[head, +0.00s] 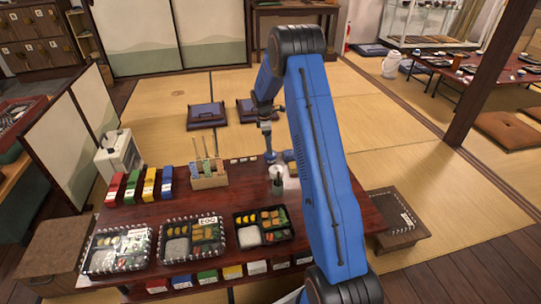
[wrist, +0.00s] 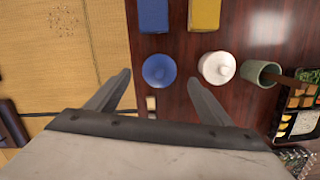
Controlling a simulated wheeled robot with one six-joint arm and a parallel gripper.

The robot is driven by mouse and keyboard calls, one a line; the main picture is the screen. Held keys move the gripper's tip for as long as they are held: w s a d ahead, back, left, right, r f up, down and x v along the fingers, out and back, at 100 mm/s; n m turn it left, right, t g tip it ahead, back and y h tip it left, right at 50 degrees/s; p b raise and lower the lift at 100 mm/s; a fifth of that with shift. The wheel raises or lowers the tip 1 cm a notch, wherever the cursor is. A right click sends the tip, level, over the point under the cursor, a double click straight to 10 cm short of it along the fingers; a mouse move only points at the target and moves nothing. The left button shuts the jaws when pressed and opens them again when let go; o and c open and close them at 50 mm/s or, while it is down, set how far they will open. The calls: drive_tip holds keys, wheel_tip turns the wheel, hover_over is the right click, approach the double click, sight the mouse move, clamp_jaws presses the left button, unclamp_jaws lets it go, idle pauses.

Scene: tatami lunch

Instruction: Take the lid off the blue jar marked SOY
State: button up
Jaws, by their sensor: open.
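The blue jar (wrist: 159,71) is seen from above in the wrist view as a round blue top with a small knob; its lid is on. No SOY marking is readable from this angle. My gripper (wrist: 158,78) is open and empty, with one finger on each side of the jar in the picture. The height gap between the fingers and the jar cannot be judged, and I see no contact. In the head view my arm reaches over the dark red table (head: 230,192), and the jar is hard to make out there.
A white lidded jar (wrist: 216,68) stands close to the right finger, with a grey-green cup (wrist: 260,73) beyond it. Blue (wrist: 153,15) and yellow (wrist: 204,15) boxes lie at the top. Bento trays (head: 118,250) fill the table's near side. Tatami (wrist: 80,40) lies past the table edge.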

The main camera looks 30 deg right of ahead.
drive_tip(key=f, duration=0.4)
drive_tip(key=shift+s+d+f, duration=0.1)
drive_tip(key=shift+d+f, duration=0.1)
drive_tip(key=c, duration=1.1)
drive_tip(key=shift+r, duration=0.1)
drive_tip(key=shift+c, duration=0.2)
